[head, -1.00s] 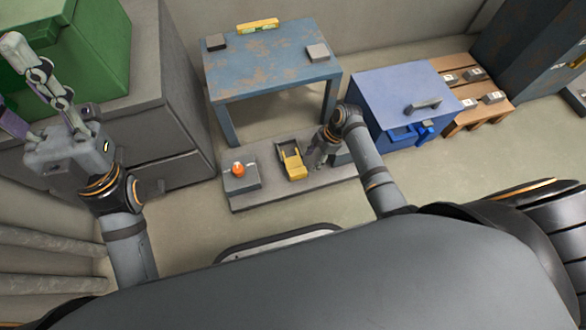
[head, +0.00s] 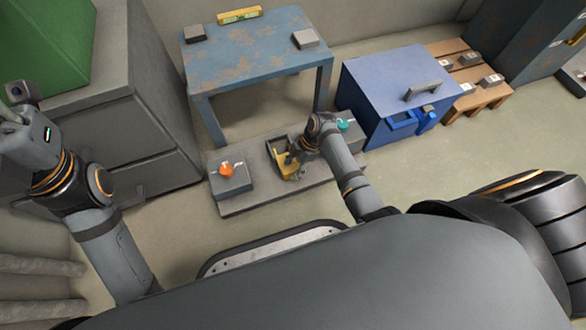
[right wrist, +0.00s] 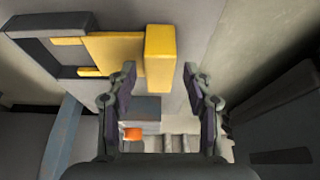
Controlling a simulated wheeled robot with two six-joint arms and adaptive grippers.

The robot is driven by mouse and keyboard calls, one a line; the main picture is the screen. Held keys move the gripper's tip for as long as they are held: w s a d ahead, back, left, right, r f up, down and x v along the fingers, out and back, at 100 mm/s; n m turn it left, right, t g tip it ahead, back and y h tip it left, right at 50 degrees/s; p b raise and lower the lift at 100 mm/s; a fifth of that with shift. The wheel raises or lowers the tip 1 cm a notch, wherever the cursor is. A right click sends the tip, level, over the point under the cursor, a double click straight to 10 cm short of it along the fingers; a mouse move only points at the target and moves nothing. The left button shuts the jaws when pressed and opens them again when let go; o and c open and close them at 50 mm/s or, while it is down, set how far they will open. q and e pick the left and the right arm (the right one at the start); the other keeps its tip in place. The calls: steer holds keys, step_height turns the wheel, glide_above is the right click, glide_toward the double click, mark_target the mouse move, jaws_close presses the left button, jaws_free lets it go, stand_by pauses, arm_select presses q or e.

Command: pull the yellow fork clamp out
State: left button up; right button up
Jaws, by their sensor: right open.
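The yellow fork clamp (head: 284,161) sits at a dark frame (head: 274,148) on the low grey platform. My right gripper partly hides it in the head view. In the right wrist view its thick yellow crossbar (right wrist: 159,58) stands clear of the dark frame (right wrist: 36,52), and its prongs reach partly into the frame's opening. My right gripper (right wrist: 158,82) is open, its fingertips to the left and right of the crossbar's near end. No finger clearly touches it. My left gripper (head: 14,118) is at the left edge of the head view, partly cut off.
A grey box with an orange knob (head: 226,169) stands on the platform (head: 245,202) left of the clamp. A teal knob (head: 343,124) is to the right. Behind are a worn blue table (head: 255,48) and a blue cabinet (head: 392,82). Floor in front is clear.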

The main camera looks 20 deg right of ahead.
steer(key=shift+f, duration=0.1)
jaws_close()
steer(key=s+p, duration=0.4)
steer(key=p, duration=0.1)
steer(key=shift+s+r, duration=0.2)
steer(key=shift+s, duration=0.1)
steer(key=shift+s+f, duration=0.3)
